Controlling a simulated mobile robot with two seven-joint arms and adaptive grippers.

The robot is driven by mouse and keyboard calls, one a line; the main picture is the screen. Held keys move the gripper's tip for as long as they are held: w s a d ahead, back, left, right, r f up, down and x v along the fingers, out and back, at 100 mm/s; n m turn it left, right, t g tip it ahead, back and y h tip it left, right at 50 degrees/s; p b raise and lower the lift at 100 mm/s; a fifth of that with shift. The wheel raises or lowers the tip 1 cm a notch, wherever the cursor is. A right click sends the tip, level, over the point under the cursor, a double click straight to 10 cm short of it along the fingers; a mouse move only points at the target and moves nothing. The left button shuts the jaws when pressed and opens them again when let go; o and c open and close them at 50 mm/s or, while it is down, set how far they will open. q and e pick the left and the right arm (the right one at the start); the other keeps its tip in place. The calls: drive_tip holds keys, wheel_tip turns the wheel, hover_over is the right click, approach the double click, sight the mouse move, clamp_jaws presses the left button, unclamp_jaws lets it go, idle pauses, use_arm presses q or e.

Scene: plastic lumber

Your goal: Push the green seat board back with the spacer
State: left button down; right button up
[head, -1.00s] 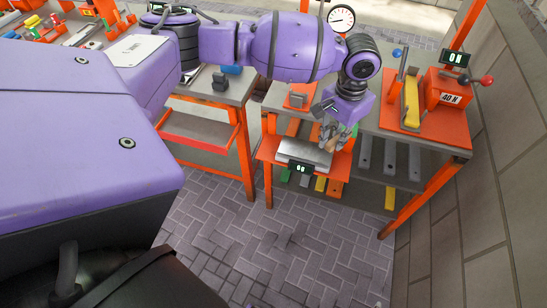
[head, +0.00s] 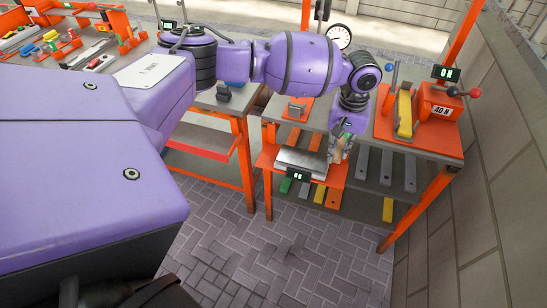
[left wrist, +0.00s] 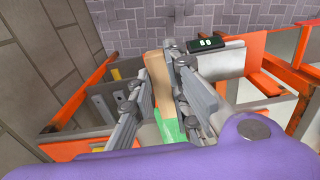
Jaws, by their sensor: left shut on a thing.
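My left gripper (head: 342,148) is at the front of the right-hand bench, beside the scale plate. It is shut on the tan spacer (left wrist: 158,80), a wood-coloured block that shows between its two fingers in the left wrist view. The spacer also shows small in the head view (head: 337,153). A green board (left wrist: 169,128) shows between the fingers at the near end of the spacer. I cannot tell whether spacer and board touch. Most of the green board is hidden by my fingers and wrist. My right gripper is not in view.
A metal plate scale (head: 302,160) on an orange shelf stands close left of the gripper. Grey bars (head: 385,168) lie on the lower shelf. The paved floor in front is clear.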

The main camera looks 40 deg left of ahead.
use_arm(q)
drive_tip(key=shift+r, duration=0.2)
drive_tip(key=f, duration=0.2)
drive_tip(key=w+f, duration=0.1)
drive_tip(key=f, duration=0.1)
drive_tip(key=shift+a+f, duration=0.1)
drive_tip(key=w+f, duration=0.1)
drive_tip(key=w+f+b, duration=0.1)
drive_tip(key=shift+w+a+f+b, duration=0.3)
drive_tip(key=shift+w+a+f, duration=0.05)
drive_tip(key=shift+a, duration=0.05)
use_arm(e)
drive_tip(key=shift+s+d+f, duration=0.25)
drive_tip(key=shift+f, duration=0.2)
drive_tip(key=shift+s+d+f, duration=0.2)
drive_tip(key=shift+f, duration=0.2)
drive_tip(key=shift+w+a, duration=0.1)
use_arm(q)
drive_tip(key=shift+w, duration=0.1)
